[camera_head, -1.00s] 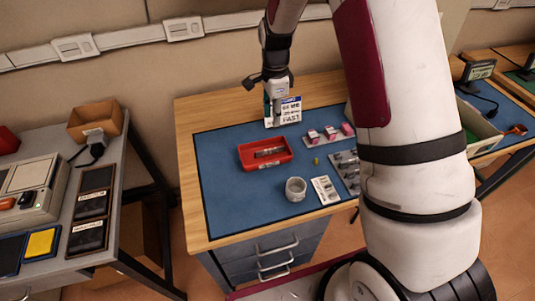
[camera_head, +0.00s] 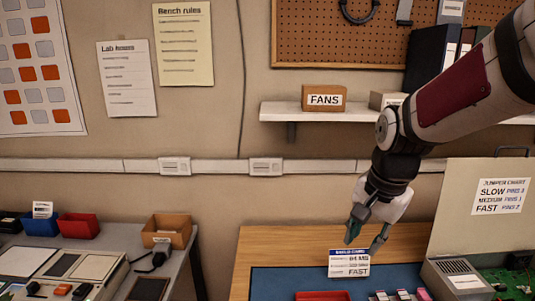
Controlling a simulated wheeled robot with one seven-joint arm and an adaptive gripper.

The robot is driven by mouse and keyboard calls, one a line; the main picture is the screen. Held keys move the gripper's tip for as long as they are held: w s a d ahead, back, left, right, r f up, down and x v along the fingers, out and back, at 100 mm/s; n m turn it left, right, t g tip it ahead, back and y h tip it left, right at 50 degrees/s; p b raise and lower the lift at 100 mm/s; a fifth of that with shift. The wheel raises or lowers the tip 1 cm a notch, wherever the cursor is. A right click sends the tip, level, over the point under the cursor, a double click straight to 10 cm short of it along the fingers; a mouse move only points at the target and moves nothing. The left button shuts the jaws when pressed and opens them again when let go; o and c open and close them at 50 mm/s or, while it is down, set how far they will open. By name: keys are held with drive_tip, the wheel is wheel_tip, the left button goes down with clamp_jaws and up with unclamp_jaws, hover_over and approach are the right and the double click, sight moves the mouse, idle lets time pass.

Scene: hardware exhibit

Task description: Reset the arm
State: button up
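My arm reaches in from the right edge of the head camera view. My gripper (camera_head: 363,244) points down above the back of the blue-topped wooden bench. Its two dark fingers are spread apart, with nothing seen between them. A white card with a blue header and the word FAST (camera_head: 349,264) stands just below the fingertips. I cannot tell whether the fingers touch it. The lower part of the bench is out of view.
A red tray (camera_head: 323,296) shows at the bottom edge. A grey box (camera_head: 457,275) and a jumper chart panel (camera_head: 490,205) stand at right. A shelf (camera_head: 300,112) with a FANS box (camera_head: 324,98) crosses the wall. A side table with bins is at left.

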drive_tip(key=s+r+n+t, duration=0.1)
drive_tip(key=s+r+n, duration=0.2)
drive_tip(key=s, duration=0.6)
drive_tip(key=s+r+n+t, duration=0.1)
drive_tip(key=s+r+n, duration=0.2)
drive_tip(key=s+n, duration=0.3)
drive_tip(key=shift+s+r+n+t, duration=0.25)
drive_tip(key=shift+s+n+t, duration=0.15)
drive_tip(key=shift+s, duration=1.45)
